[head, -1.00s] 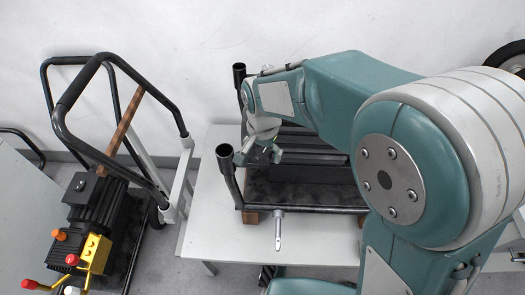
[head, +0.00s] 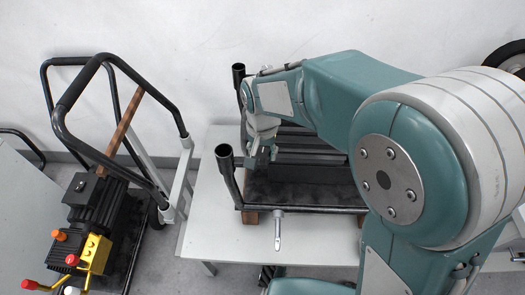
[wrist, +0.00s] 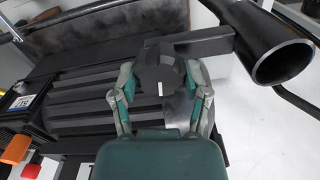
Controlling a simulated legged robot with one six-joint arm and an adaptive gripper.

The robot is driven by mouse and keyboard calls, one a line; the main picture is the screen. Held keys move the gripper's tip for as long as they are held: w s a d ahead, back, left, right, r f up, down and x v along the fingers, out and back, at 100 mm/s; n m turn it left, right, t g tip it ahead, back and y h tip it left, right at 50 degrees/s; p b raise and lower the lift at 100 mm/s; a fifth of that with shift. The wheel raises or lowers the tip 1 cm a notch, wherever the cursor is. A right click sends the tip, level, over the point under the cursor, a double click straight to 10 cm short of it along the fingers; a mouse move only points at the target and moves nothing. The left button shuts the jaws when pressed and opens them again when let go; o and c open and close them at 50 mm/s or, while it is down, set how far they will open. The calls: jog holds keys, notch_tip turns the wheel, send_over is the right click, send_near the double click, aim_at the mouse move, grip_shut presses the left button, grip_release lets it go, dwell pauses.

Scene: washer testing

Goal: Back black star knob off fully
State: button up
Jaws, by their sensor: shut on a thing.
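The black star knob (wrist: 160,70) shows in the middle of the wrist view, a dark faceted piece with a small white mark on its near side. My gripper (wrist: 160,76) has one finger on each side of it and is shut on it. In the head view my gripper (head: 261,155) points down beside the left post of the black machine on the table. The knob is too small and dark to make out there. Its thread is hidden.
A black open tube post (head: 225,160) rises close to my gripper; it also shows at the upper right of the wrist view (wrist: 283,60). A silver lever (head: 278,230) hangs at the machine's front. A cart with a motor (head: 97,205) stands left. The white table (head: 215,225) has bare space.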

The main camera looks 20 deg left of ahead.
jog(key=n, duration=0.4)
jog(key=shift+s+f+n, duration=0.1)
jog(key=shift+n, duration=0.2)
jog(key=n, duration=0.5)
jog(key=shift+n, duration=0.3)
jog(key=n, duration=0.9)
jog(key=shift+n, duration=0.4)
jog(key=o, duration=1.2)
jog(key=shift+c, duration=0.2)
